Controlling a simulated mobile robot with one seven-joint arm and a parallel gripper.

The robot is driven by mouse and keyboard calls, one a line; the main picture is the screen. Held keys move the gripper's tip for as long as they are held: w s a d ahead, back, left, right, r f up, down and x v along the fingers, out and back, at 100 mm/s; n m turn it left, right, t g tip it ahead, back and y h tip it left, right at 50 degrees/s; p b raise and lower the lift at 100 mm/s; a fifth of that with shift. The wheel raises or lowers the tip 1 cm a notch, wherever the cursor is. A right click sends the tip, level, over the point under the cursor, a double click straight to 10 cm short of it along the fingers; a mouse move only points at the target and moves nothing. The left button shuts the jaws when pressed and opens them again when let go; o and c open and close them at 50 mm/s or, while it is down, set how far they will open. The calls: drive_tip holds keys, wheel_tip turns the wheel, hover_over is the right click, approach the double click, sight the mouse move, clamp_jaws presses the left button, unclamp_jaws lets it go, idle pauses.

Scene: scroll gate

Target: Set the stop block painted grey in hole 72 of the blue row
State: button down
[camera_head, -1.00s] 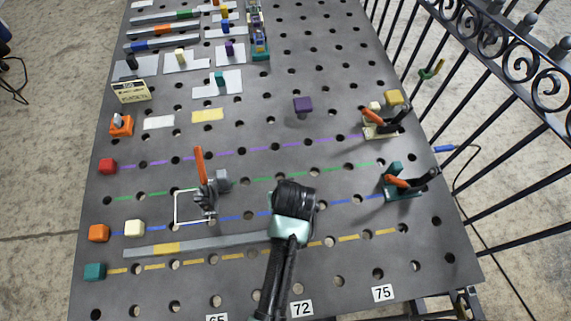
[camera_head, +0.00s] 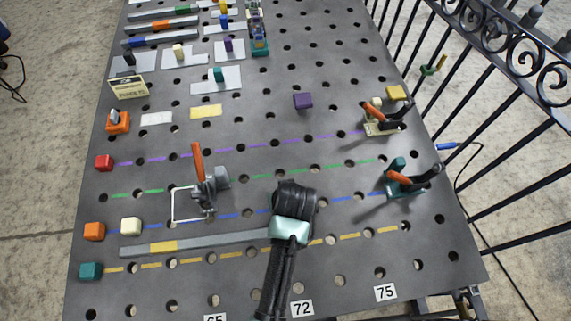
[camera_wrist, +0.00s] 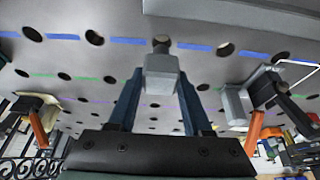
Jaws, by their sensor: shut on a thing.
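My gripper (camera_wrist: 161,82) is shut on the grey stop block (camera_wrist: 162,72), held between its two fingers in the wrist view. The block's far end is close to a hole (camera_wrist: 161,43) in the blue row (camera_wrist: 128,41). I cannot tell whether its lower part is in that hole. In the head view my dark wrist hides the block, the fingers and the holes beneath. The blue row (camera_head: 343,201) shows on both sides of my wrist. The label 72 (camera_head: 302,308) is at the board's front edge, just right of my arm.
A toggle clamp (camera_head: 209,188) with an orange handle stands left of my wrist; another clamp (camera_head: 405,183) is right on the blue row. A long grey bar (camera_head: 215,243) with a yellow band lies in front. A purple block (camera_head: 303,101) stands farther back. A black railing (camera_head: 500,140) borders the right.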

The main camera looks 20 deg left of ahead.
drive_tip(key=shift+f, duration=0.3)
drive_tip(key=shift+f+b, duration=0.35)
drive_tip(key=shift+b, duration=0.05)
drive_tip(key=shift+f+b, duration=0.85)
drive_tip(key=shift+f, duration=0.6)
idle(0.4)
drive_tip(key=shift+c, duration=1.2)
unclamp_jaws()
drive_tip(key=shift+r, duration=0.1)
drive_tip(key=v, duration=1.2)
drive_tip(key=shift+r, duration=0.4)
drive_tip(key=shift+s, duration=0.1)
